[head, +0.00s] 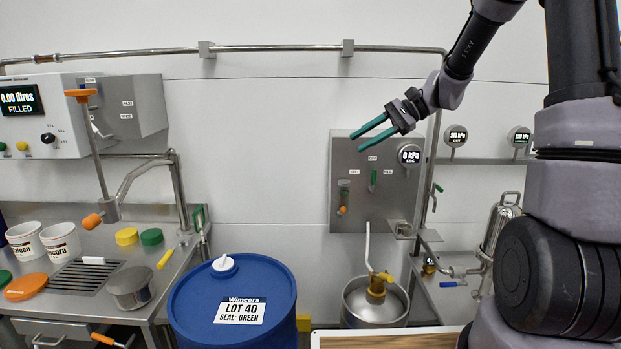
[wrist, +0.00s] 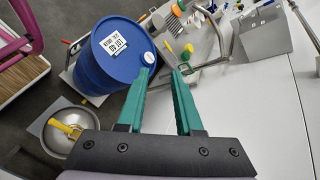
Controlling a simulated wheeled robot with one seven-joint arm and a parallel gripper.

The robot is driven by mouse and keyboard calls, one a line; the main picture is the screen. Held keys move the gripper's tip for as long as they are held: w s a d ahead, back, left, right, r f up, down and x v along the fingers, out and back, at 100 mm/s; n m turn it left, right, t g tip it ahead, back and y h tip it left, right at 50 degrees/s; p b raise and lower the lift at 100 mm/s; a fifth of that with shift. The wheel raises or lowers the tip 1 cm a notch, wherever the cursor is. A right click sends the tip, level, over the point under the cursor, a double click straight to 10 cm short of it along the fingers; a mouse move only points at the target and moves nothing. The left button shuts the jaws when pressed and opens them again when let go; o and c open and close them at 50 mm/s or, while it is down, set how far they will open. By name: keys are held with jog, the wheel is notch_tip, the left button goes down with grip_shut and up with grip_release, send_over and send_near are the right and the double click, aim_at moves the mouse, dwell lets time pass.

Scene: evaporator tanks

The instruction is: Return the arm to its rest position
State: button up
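My gripper (head: 362,134) has two green fingers and is raised in front of the white wall, left of the pressure gauge panel's dial. The fingers point left in the head view. In the wrist view my gripper (wrist: 160,75) shows its two fingers apart with nothing between them. My arm (head: 467,50) reaches in from the upper right of the head view, bent at the wrist.
A blue drum (head: 232,310) labelled LOT 40 stands below. A steel keg (head: 375,305) with a yellow valve is right of it. A valve panel (head: 376,190) is on the wall behind my gripper. The left bench (head: 80,312) holds tubs and lids.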

jog(key=s+d+r+n+t+h, duration=0.1)
jog(key=s+d+r+t+h, duration=0.1)
jog(key=s, duration=0.5)
jog(key=s+d+r+n+t+h, duration=0.1)
jog(key=s+d+r+t+h, duration=0.2)
jog(key=s, duration=0.4)
jog(key=s+d+r+n+t+h, duration=0.2)
jog(key=s+d+r+h, duration=0.2)
jog(key=s+d, duration=0.2)
jog(key=shift+s+d+t+h, duration=0.2)
jog(key=shift+s+t+h, duration=0.1)
jog(key=shift+s, duration=0.3)
dwell(0.4)
